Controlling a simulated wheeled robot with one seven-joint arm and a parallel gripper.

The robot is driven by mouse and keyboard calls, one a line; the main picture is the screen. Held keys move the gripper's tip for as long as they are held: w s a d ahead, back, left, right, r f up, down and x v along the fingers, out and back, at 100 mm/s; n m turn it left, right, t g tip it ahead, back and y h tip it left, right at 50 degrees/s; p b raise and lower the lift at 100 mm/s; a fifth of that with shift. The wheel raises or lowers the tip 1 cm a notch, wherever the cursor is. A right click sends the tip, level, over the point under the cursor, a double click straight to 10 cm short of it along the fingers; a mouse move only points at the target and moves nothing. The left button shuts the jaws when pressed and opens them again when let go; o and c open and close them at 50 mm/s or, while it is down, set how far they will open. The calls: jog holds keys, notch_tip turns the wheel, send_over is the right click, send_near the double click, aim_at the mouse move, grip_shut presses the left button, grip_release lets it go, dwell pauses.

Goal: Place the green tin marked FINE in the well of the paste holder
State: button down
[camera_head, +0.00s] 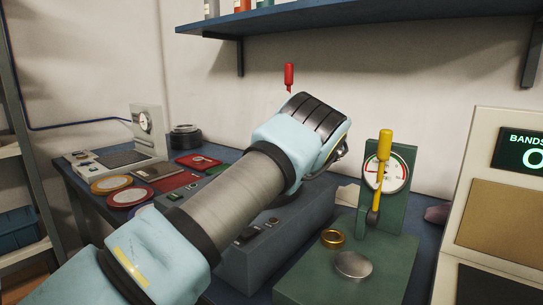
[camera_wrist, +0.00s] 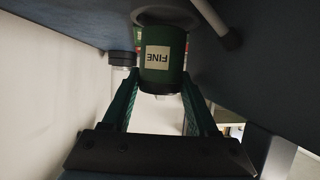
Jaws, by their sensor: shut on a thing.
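The green tin (camera_wrist: 178,72) shows in the wrist view with a pale label reading FINE, upside down in the picture. My gripper (camera_wrist: 160,80) is shut on it, one dark green finger on each side. The tin's far end is close to a rounded grey rim (camera_wrist: 150,14) on a dark blue surface. I cannot tell whether this rim is the well of the paste holder, or whether the tin touches it. In the head view my wrist hides my gripper and the tin. I cannot make out the paste holder there.
A dark capped jar (camera_wrist: 122,58) stands beside the tin. In the head view, a green gauge stand (camera_head: 393,165) with a yellow lever is right of my arm, near a brass ring (camera_head: 332,239) and a silver disc (camera_head: 353,264). A blue shelf (camera_head: 350,17) hangs above.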

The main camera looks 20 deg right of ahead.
jog(key=shift+f, duration=0.5)
jog(key=shift+s+d+b, duration=0.1)
jog(key=shift+s+b, duration=0.1)
jog(key=shift+b, duration=0.9)
dwell(0.9)
jog(key=shift+f+b, duration=0.45)
jog(key=shift+f, duration=0.05)
jog(key=shift+c, duration=2.2)
grip_release()
